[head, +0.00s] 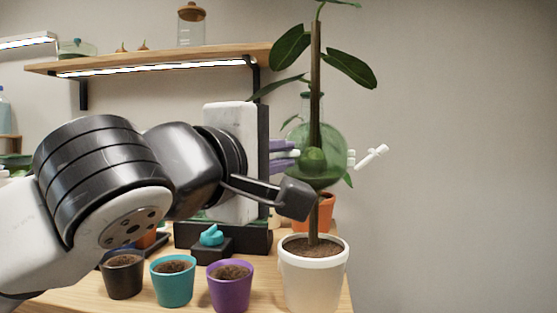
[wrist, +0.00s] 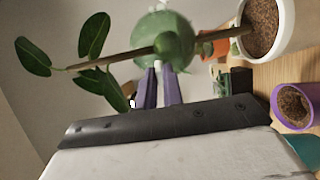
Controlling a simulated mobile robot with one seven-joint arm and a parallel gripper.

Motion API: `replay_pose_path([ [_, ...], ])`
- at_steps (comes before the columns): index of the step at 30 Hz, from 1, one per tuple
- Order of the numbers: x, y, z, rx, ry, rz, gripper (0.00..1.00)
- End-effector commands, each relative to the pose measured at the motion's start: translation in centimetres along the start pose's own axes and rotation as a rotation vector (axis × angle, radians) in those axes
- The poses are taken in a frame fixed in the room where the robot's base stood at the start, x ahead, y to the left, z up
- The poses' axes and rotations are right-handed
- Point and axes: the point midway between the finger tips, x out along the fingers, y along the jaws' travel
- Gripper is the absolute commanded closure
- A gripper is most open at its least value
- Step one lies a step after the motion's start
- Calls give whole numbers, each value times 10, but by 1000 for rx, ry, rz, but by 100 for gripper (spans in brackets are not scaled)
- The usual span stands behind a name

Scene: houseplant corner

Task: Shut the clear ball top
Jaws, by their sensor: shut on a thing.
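A small green-tinted clear ball (head: 313,160) sits around the stem of a tall plant (head: 316,95), partway up. The ball also shows in the wrist view (wrist: 163,44), with the stem running through it. My gripper (head: 296,154) comes from the left. The fingertips hide that part, and I cannot tell how far the ball's top stands open. The plant grows in a white pot (head: 315,287), which also shows in the wrist view (wrist: 284,48).
Black (head: 123,280), teal (head: 172,283) and purple (head: 230,290) pots of soil line the table's front. A teal-topped object (head: 212,235) sits behind them. A shelf (head: 160,58) hangs above.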

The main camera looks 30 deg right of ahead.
Motion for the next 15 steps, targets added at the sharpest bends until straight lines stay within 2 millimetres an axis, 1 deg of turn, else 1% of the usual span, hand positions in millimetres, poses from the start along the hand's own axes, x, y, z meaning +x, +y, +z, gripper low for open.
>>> replay_pose_path([
  [7, 0, -1, -1, 1, 2, -4, 100],
  [8, 0, -2, -1, 1, 2, -4, 90],
  [12, 0, -1, 0, 1, 2, -4, 72],
  [13, 0, -1, 0, 1, 2, -4, 69],
  [15, 0, -1, 0, 0, 1, -3, 69],
])
